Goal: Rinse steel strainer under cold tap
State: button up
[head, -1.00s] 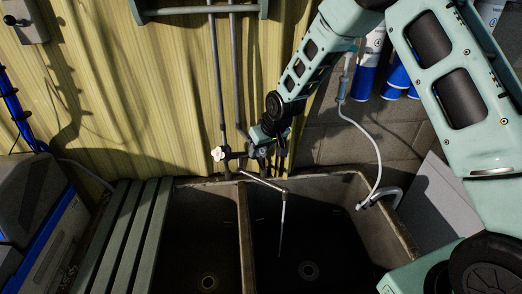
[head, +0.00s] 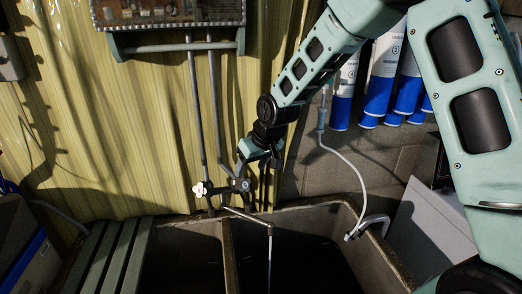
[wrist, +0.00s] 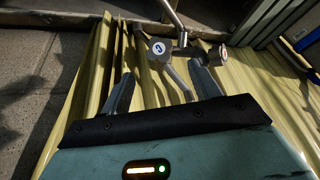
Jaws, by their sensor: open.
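The tap (head: 224,208) is mounted above the sink in the head view. Its cold handle (wrist: 158,47), with a round blue-marked cap, shows in the wrist view just beyond and between my fingertips. My gripper (wrist: 160,70) is open and empty, its two fingers apart. In the head view my gripper (head: 246,168) is beside the right-hand handle; I cannot tell whether it touches. A thin, pale vertical line (head: 270,258) drops from the spout end into the right basin; I cannot tell whether it is water. I see no steel strainer.
The double sink (head: 229,255) has a slatted drainboard (head: 105,262) at left. A shelf (head: 175,40) hangs above on the yellow wall. A pale hose (head: 350,168) hangs at right beside blue-white canisters (head: 378,88). A white panel (head: 425,225) leans right of the sink.

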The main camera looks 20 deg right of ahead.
jog(key=b+v, duration=0.1)
jog(key=v, duration=0.8)
jog(key=shift+a, duration=0.15)
